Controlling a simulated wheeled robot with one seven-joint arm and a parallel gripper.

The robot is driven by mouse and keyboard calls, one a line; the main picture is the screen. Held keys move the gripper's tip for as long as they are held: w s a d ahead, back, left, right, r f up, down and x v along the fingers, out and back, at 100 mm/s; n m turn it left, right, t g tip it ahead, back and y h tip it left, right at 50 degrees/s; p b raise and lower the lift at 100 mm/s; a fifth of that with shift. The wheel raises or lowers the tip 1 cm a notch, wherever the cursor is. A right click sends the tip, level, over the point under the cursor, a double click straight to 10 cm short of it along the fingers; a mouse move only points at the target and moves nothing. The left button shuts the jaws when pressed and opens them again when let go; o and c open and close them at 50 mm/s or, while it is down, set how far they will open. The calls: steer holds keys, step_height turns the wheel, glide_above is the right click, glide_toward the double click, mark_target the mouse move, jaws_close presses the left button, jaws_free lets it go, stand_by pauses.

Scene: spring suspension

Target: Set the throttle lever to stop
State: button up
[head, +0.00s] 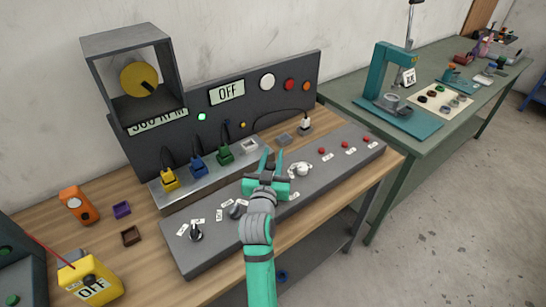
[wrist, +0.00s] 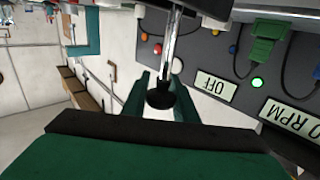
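My gripper (head: 272,160) is over the middle of the grey control panel (head: 340,152) in the head view. In the wrist view its two dark green fingers (wrist: 161,95) are spread apart. A lever with a bright metal rod (wrist: 177,40) and a black knob (wrist: 160,98) shows there, with the knob between or just in front of the fingers. I cannot tell whether they touch it. I take this for the throttle lever; in the head view my gripper seems to hide it. Its setting and labels cannot be read.
A dark upright panel (head: 285,115) stands behind, with an OFF display (head: 227,91). A black knob (head: 196,232), a white knob (head: 300,169) and red buttons (head: 322,150) sit on the control panel. Yellow, blue and green plugs (head: 198,165) stand behind it.

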jaws_close()
